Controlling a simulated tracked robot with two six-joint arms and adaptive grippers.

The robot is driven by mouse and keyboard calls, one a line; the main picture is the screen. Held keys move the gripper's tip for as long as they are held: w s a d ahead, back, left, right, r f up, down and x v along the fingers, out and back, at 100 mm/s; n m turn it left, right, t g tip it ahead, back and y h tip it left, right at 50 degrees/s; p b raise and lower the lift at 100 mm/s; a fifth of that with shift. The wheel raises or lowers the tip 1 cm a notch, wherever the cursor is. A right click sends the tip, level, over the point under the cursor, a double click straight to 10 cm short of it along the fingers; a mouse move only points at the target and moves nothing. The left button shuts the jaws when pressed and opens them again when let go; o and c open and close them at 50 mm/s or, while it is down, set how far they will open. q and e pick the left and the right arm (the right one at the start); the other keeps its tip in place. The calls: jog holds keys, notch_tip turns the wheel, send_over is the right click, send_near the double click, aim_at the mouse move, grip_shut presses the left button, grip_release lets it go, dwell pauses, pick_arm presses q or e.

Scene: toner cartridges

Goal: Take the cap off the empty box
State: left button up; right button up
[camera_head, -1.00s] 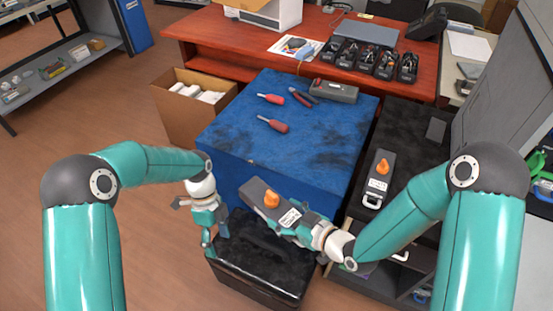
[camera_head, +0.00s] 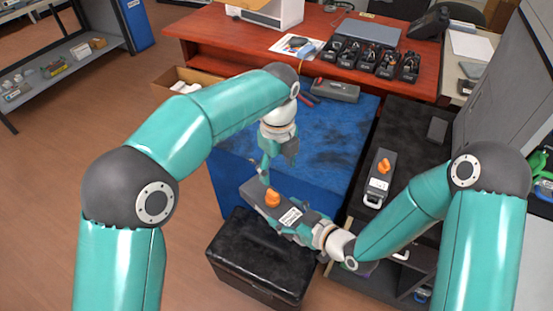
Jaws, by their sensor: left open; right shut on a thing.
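A dark grey toner box (camera_head: 258,196) with a white label is held in the air over the black chest. An orange cap (camera_head: 272,199) stands on its top face. My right gripper (camera_head: 305,222) is shut on the right end of this box. My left gripper (camera_head: 275,166) is open and empty, pointing down just above and behind the orange cap, apart from it. A second grey toner box (camera_head: 377,190) with an orange cap (camera_head: 384,165) lies on the dark cabinet top at the right.
A black chest (camera_head: 258,262) with its lid shut stands below the held box. The blue-topped table (camera_head: 335,150) lies behind, with a grey device (camera_head: 336,90) on it. A red desk (camera_head: 228,32) bears several black trays. A cardboard box (camera_head: 205,76) is partly hidden by my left arm.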

aim_at(277, 191)
pick_arm(q)
notch_tip(277, 191, down, 9)
jog(key=shift+f, duration=0.15)
dwell(0.4)
jog(key=shift+d+f, duration=0.1)
grip_shut()
jog(key=shift+d, duration=0.1)
dwell(0.4)
jog(key=shift+r, duration=0.65)
jog(key=shift+s+f, duration=0.1)
jog(key=shift+f, duration=0.05)
